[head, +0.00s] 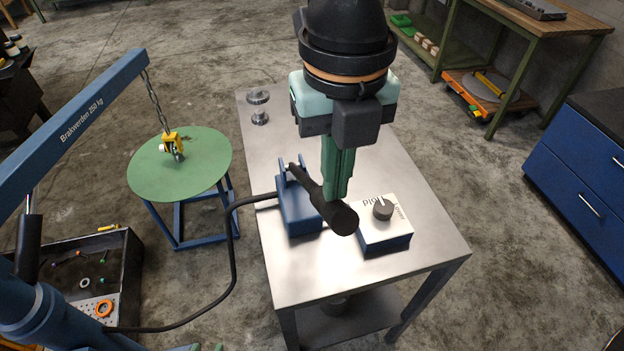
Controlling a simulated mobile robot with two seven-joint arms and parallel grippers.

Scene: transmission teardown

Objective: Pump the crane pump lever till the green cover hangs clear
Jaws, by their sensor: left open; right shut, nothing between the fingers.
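The pump (299,213) is a blue block on the steel table, with a black hose. Its black lever (318,195) slants up toward the camera and ends in a thick grip. My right gripper (337,196) is shut and empty, its green fingers pointing down right behind the lever; I cannot tell if they touch it. A round green disc (205,152), likely the green cover, appears level over a blue frame. The crane's yellow hook (173,142) hangs at its middle; whether it is attached is unclear.
The blue crane boom (85,130) crosses the left side. A white and blue dial box (384,232) stands right of the pump on the steel table (420,200). Two small gears (259,107) lie at its far left corner. A dark parts tray (125,270) is at left.

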